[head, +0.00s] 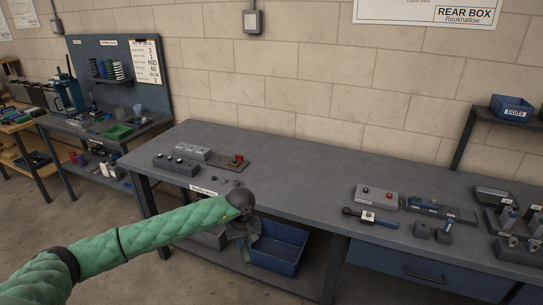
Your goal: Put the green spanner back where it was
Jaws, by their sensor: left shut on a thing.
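My left gripper (245,255), at the end of the green-sleeved arm, hangs pointing down in front of the bench's front edge, above and before the blue bin. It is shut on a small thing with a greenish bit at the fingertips. I take this for the green spanner, but its shape is mostly hidden by the gripper. No other green spanner can be made out on the bench. My right gripper is not in view.
The grey bench (300,170) has a wide clear middle. A long tool with a blue handle (370,217) and a grey block with red and pale knobs (376,196) lie right. A blue bin (278,250) sits below. A tool board (115,70) stands behind the left bench.

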